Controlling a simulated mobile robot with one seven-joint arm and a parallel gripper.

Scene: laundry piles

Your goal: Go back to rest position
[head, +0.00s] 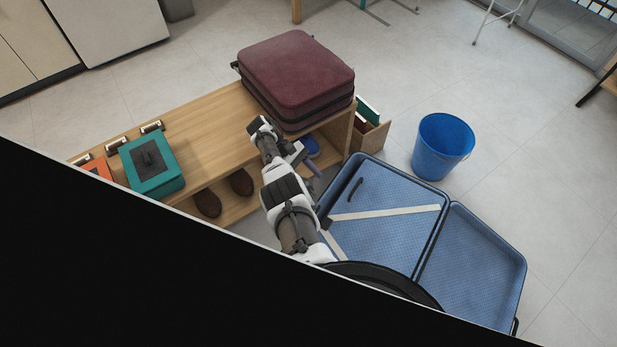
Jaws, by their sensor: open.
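My arm reaches up from the bottom middle of the head view over the wooden bench (213,118). My gripper (262,124) is at its far end, above the bench top and close to the front left side of the maroon suitcase (295,70). The gripper is open and I see nothing held in it. Its fingers are small here, and any gap to the suitcase is hard to judge. The closed suitcase lies flat on the right end of the bench.
An open blue suitcase (487,265) lies on the floor right of my arm. A blue bucket (441,148) stands behind it. A teal box (151,166) is on the bench, with brown shoes (241,182) below.

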